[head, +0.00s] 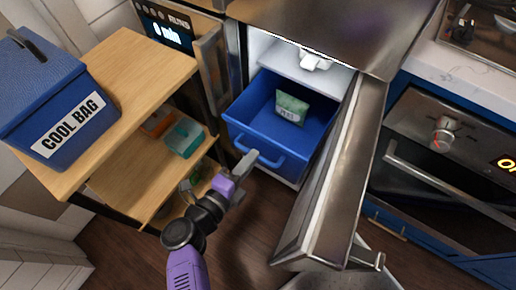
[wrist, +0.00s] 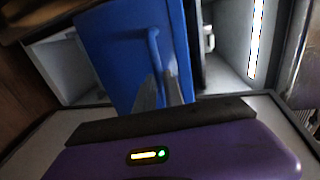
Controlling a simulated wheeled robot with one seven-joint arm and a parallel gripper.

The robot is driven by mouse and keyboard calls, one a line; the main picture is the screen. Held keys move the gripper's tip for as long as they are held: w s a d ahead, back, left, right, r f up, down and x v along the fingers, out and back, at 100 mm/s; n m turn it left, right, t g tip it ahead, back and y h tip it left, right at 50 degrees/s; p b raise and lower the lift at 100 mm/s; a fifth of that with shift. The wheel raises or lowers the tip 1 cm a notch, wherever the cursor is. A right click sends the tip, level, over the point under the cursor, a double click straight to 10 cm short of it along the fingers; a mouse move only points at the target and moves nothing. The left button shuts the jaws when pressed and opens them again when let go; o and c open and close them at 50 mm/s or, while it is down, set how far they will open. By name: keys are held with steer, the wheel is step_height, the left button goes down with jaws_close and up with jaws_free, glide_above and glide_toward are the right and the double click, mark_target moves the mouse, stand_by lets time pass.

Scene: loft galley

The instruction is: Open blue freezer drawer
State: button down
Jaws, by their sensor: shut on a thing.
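The blue freezer drawer (head: 250,108) is pulled out of the freezer in the head view, its inside open from above. A green bag labelled "PEAS" (head: 291,108) lies in it. The drawer's blue handle (head: 268,160) is on its front face; the handle (wrist: 153,48) also shows upright in the wrist view. My gripper (head: 246,163) is shut on the handle, near its left end in the head view. In the wrist view my grey fingers (wrist: 162,90) are around the handle's lower part, close to the blue drawer front (wrist: 110,50).
The steel freezer door (head: 335,170) stands open right of the drawer. A wooden shelf unit (head: 140,75) with a blue cool bag (head: 50,105) and several containers stands left. An oven (head: 440,180) is at right. Some dark floor (head: 245,230) is clear below.

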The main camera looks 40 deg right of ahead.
steer(key=shift+s+a+f, duration=0.1)
steer(key=shift+s+a, duration=0.3)
steer(key=shift+a, duration=0.45)
steer(key=c, duration=1.5)
jaws_free()
steer(key=shift+o, duration=0.2)
steer(key=shift+a, duration=0.1)
steer(key=v, duration=0.7)
steer(key=shift+a, duration=0.25)
steer(key=shift+s, duration=0.15)
